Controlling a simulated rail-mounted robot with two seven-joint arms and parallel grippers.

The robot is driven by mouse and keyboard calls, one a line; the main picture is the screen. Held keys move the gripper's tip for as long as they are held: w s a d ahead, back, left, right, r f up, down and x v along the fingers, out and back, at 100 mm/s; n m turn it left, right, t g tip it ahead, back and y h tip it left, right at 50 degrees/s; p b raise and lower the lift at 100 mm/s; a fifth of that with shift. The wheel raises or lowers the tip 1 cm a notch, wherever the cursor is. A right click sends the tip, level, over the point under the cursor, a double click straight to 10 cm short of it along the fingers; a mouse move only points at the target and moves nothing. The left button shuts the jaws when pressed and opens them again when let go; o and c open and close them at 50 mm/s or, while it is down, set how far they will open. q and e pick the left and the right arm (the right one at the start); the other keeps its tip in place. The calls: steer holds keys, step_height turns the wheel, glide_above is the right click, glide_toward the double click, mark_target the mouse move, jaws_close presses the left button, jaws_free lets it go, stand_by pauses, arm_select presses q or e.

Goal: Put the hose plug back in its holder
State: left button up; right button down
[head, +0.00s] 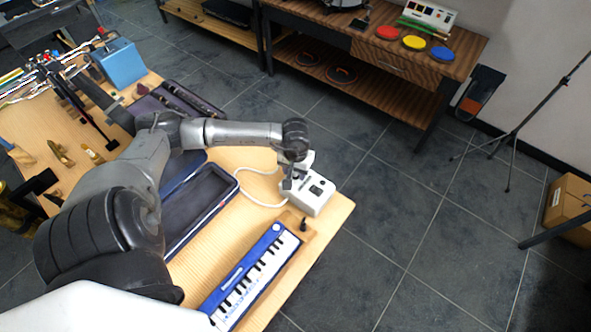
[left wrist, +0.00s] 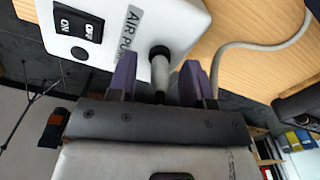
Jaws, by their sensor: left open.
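A white air pump box (head: 318,197) with a black switch stands at the table's right edge; it fills the upper left of the left wrist view (left wrist: 110,50). A short plug-like piece (left wrist: 160,68), with a dark round end and pale body, shows between my left fingers in front of the box; I take it for the hose plug. My left gripper (left wrist: 162,82) is open, with one purple finger on each side of this piece and gaps visible. It also shows over the pump (head: 292,180). I cannot tell which part is the holder. My right gripper is not in view.
A pale hose (head: 262,202) curves over the table left of the pump. A wooden block (head: 299,222) with a dark upright piece stands near the blue keyboard (head: 250,275). An open dark case (head: 195,205) lies to the left. Open floor lies right of the table.

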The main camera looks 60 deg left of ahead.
arm_select(q)
steer(key=shift+r, duration=0.1)
step_height(320, 180, up, 14)
steer(key=p, duration=0.1)
steer(key=shift+f, duration=0.2)
stand_by(0.3)
